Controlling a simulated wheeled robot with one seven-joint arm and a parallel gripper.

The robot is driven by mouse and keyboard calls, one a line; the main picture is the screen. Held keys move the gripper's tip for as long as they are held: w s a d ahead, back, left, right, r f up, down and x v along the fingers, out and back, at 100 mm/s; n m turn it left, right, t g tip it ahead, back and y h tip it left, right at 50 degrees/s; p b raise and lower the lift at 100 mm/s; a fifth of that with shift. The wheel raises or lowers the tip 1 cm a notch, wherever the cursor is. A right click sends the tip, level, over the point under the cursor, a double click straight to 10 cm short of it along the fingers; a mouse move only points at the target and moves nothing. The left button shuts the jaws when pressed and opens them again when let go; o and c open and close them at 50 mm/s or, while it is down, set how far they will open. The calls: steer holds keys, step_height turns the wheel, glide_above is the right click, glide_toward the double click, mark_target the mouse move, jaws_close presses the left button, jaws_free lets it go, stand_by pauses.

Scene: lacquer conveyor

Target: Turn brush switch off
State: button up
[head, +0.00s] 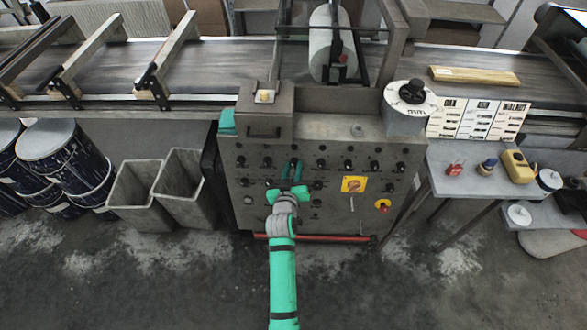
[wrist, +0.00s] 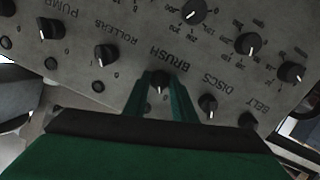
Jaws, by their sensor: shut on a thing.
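The brush switch (wrist: 159,82) is a small black rotary knob with a white pointer mark, under the printed word BRUSH in the wrist view. The pointer mark faces the bottom of that view, toward my gripper. My gripper (wrist: 160,84) has its two green fingers on either side of the knob, shut on it. In the head view my gripper (head: 291,170) reaches the grey control panel (head: 245,155) near its middle, and the fingers hide the knob there.
The ROLLERS knob (wrist: 105,55) and a DISCS-side knob (wrist: 208,103) sit close on both sides of the fingers. Bins (head: 136,190) stand left.

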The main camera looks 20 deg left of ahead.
steer(key=shift+d, duration=0.1)
stand_by(0.3)
steer(key=o, duration=1.1)
steer(key=shift+c, duration=0.2)
steer(key=shift+s, duration=0.35)
steer(key=v, duration=1)
steer(key=shift+d, duration=0.15)
